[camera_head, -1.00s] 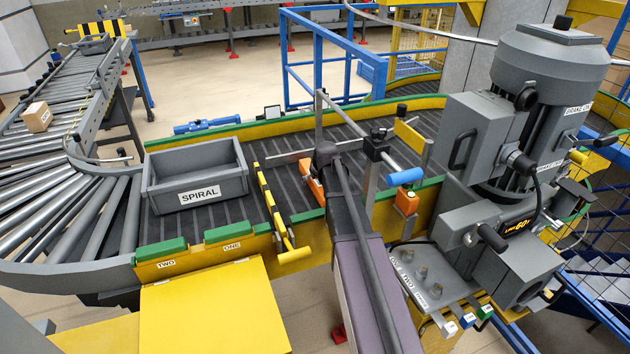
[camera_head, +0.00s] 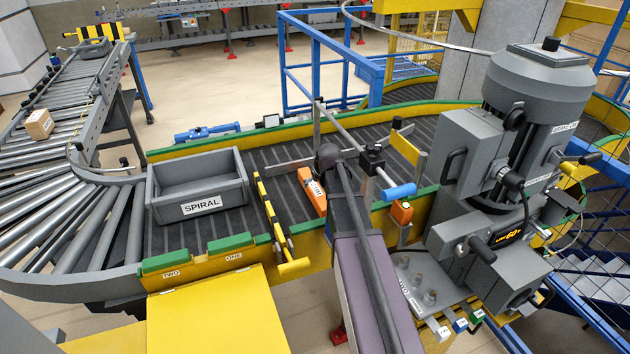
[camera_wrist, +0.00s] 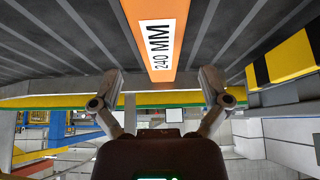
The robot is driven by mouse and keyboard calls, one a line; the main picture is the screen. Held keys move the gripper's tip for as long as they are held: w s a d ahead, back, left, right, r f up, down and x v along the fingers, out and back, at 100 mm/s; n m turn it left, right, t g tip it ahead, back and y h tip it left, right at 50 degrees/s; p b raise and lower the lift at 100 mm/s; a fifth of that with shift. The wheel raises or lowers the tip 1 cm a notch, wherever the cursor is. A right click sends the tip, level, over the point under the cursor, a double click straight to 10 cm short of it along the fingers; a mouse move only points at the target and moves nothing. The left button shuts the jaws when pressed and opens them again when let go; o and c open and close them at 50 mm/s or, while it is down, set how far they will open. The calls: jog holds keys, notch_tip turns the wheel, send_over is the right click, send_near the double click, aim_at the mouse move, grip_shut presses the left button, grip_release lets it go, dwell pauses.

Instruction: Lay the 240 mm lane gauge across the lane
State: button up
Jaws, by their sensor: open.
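The orange lane gauge (camera_head: 309,184) is over the dark slatted lane (camera_head: 225,222), roughly crosswise and nearly parallel to the striped bar. Its near end is close to the near green-topped rail; I cannot tell if it touches. In the wrist view the gauge (camera_wrist: 137,12) runs from the top edge to just ahead of my fingers, its 240 MM label facing me. My gripper (camera_wrist: 157,80) is open, one finger to each side of the gauge's near end, with clear gaps. In the head view my gripper's fingers cannot be made out.
A grey tote marked SPIRAL (camera_head: 203,206) stands on the lane at left. A yellow-black bar (camera_head: 268,213) crosses the lane between tote and gauge. A post with a blue handle (camera_head: 399,192) and grey machinery (camera_head: 470,180) stand to the right.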

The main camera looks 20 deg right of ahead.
jog(key=shift+p+v, duration=2.4)
jog(key=shift+v, duration=0.65)
jog(key=shift+s, duration=0.1)
jog(key=s+a+f+g, duration=0.1)
jog(key=s+a+g, duration=0.2)
jog(key=s+a, duration=0.5)
jog(key=s+a+f+g, duration=0.1)
jog(key=s+a+g, duration=0.2)
jog(key=s+a, duration=0.5)
jog(key=s, duration=0.5)
jog(key=shift+a+f, duration=0.2)
jog(key=shift+f, duration=0.05)
jog(key=shift+o, duration=0.3)
